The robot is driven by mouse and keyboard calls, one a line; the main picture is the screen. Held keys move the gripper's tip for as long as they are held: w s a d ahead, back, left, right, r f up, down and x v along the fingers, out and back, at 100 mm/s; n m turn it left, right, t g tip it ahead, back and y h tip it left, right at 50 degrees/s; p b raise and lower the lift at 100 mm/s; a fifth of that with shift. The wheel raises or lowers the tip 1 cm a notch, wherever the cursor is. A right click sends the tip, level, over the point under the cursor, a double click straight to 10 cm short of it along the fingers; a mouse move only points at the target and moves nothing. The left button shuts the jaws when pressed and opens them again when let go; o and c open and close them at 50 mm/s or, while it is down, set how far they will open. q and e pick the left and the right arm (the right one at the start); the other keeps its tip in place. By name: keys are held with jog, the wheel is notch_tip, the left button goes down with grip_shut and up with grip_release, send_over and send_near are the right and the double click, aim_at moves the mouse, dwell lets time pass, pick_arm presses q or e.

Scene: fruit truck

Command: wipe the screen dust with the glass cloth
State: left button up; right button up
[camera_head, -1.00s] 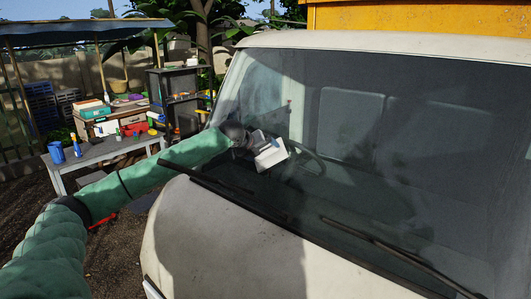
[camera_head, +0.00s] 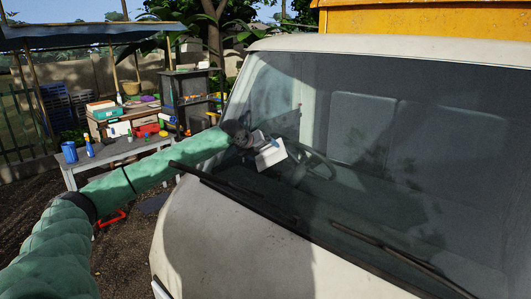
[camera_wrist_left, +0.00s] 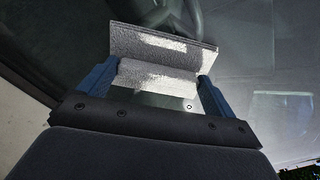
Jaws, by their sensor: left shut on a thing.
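The truck's windshield (camera_head: 390,150) is the dark glass screen, with a hazy, dusty patch (camera_head: 262,95) at its left side. My left gripper (camera_head: 257,143) is over the left part of the glass, above the steering wheel. It is shut on a white and grey glass cloth (camera_head: 270,154). In the left wrist view the cloth (camera_wrist_left: 160,62) is a folded, speckled grey-white piece between the blue fingertips of the gripper (camera_wrist_left: 157,82). It lies against or very near the glass; I cannot tell whether it touches. My right gripper is not in view.
Two black wipers (camera_head: 235,196) lie along the bottom of the windshield. The pale truck hood (camera_head: 235,250) is below them. A grey table (camera_head: 125,150) with bottles and a blue cup (camera_head: 69,152) stands at the left. Shelves (camera_head: 187,95) stand behind it.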

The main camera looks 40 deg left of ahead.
pick_arm(q)
jog(key=shift+w+a, duration=0.15)
jog(key=shift+a, duration=1.5)
jog(key=shift+w+a, duration=0.15)
jog(key=shift+a, duration=1.55)
jog(key=shift+w+a, duration=0.15)
jog(key=shift+a, duration=1.5)
jog(key=shift+d, duration=0.1)
jog(key=shift+s+d, duration=0.3)
jog(key=shift+d, duration=2.85)
jog(key=shift+s+d, duration=0.25)
jog(key=shift+d, duration=2.85)
jog(key=shift+s+d, duration=0.3)
jog(key=shift+d, duration=2.85)
jog(key=shift+s+r, duration=0.1)
jog(key=shift+v, duration=2.95)
